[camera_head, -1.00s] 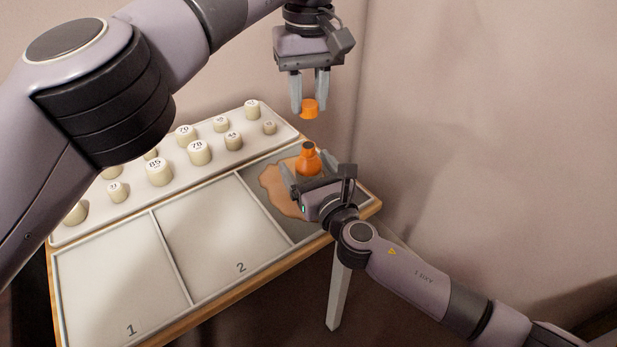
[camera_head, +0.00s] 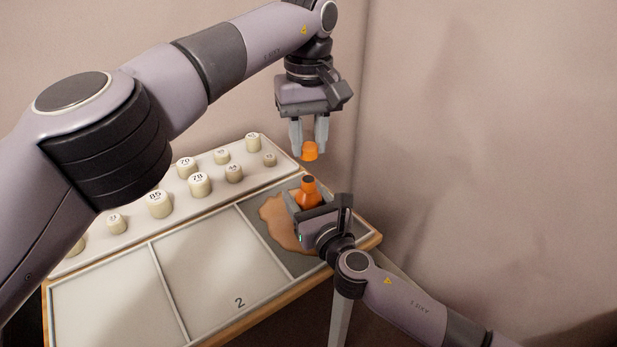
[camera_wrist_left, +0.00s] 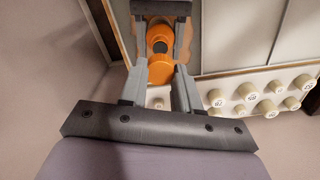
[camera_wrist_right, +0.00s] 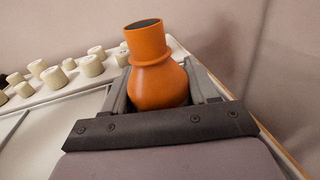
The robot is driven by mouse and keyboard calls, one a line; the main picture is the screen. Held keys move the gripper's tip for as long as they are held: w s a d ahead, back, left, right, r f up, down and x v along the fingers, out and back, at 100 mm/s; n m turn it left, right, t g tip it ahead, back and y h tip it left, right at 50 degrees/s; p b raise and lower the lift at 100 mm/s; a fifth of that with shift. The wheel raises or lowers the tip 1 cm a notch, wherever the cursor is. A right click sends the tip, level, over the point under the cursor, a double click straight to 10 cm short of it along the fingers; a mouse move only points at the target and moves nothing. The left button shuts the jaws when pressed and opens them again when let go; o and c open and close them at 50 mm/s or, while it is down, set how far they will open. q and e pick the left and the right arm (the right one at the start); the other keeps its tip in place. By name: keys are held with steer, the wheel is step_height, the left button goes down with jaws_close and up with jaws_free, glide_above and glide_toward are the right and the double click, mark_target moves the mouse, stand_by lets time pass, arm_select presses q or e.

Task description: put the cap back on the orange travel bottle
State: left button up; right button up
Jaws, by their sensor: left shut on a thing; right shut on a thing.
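The orange travel bottle (camera_head: 309,196) stands in the grey right-hand section of the table, its dark open mouth facing up. My right gripper (camera_head: 311,207) is shut on its body from the front; the right wrist view shows the bottle (camera_wrist_right: 157,78) between the fingers. My left gripper (camera_head: 309,142) is shut on the orange cap (camera_head: 310,152) and holds it above the bottle, with a gap between them. In the left wrist view the cap (camera_wrist_left: 159,72) is at the fingertips, and the bottle (camera_wrist_left: 160,38) lies beyond it.
A white tray (camera_head: 130,227) with several numbered cream caps lies along the back of the table. Two pale bays (camera_head: 200,260) are empty at the left and middle. A tan irregular patch (camera_head: 277,222) lies beside the bottle. A wall stands behind and to the right.

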mark_target(308, 179)
arm_select(q)
steer(key=shift+f, duration=1.75)
steer(key=shift+f, duration=0.9)
steer(key=shift+f, duration=0.55)
steer(key=m, duration=0.5)
steer(key=shift+m, duration=0.3)
steer(key=m, duration=0.4)
steer(key=o, duration=1)
